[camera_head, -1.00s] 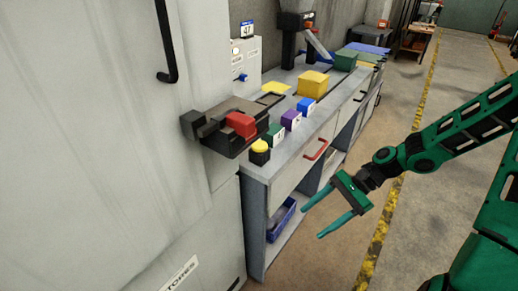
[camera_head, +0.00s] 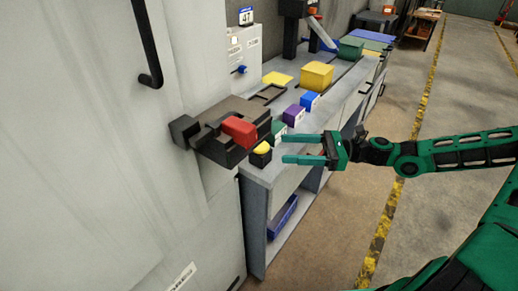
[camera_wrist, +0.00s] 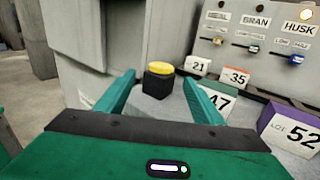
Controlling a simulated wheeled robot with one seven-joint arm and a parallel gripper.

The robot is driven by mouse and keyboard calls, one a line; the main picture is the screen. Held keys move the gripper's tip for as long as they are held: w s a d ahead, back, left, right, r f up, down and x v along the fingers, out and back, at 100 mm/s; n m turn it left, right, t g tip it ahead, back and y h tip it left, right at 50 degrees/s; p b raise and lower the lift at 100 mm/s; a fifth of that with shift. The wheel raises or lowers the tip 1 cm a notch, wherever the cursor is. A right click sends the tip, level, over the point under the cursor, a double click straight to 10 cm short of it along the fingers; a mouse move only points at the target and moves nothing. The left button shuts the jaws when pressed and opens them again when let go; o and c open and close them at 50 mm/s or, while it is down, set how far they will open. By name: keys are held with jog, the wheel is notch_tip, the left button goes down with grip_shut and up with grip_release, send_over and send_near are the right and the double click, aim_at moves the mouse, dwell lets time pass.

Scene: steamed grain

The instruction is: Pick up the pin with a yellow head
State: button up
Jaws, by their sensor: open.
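The pin with a yellow head (camera_head: 262,149) stands at the near end of the bench, its yellow top on a black block. In the wrist view the yellow-headed pin (camera_wrist: 159,76) is upright, ahead of my gripper and between the lines of its two fingers. My gripper (camera_head: 284,149) is open and empty, its fingers pointing left toward the pin. In the wrist view my gripper (camera_wrist: 160,92) has its fingers spread on either side, with the pin beyond or near the tips; contact cannot be told.
A black fixture with a red block (camera_head: 239,130) juts out just left of the pin. Green, purple (camera_head: 294,116) and blue (camera_head: 310,101) blocks line the bench edge. A yellow box (camera_head: 316,75) stands farther back.

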aim_at(260, 145)
jog(key=a, duration=0.6)
jog(key=w+a, duration=0.1)
jog(key=a, duration=0.2)
jog(key=shift+w+a+r, duration=0.1)
jog(key=shift+a, duration=0.15)
jog(key=shift+c, duration=0.6)
jog(key=c, duration=1.1)
jog(key=shift+r, duration=0.15)
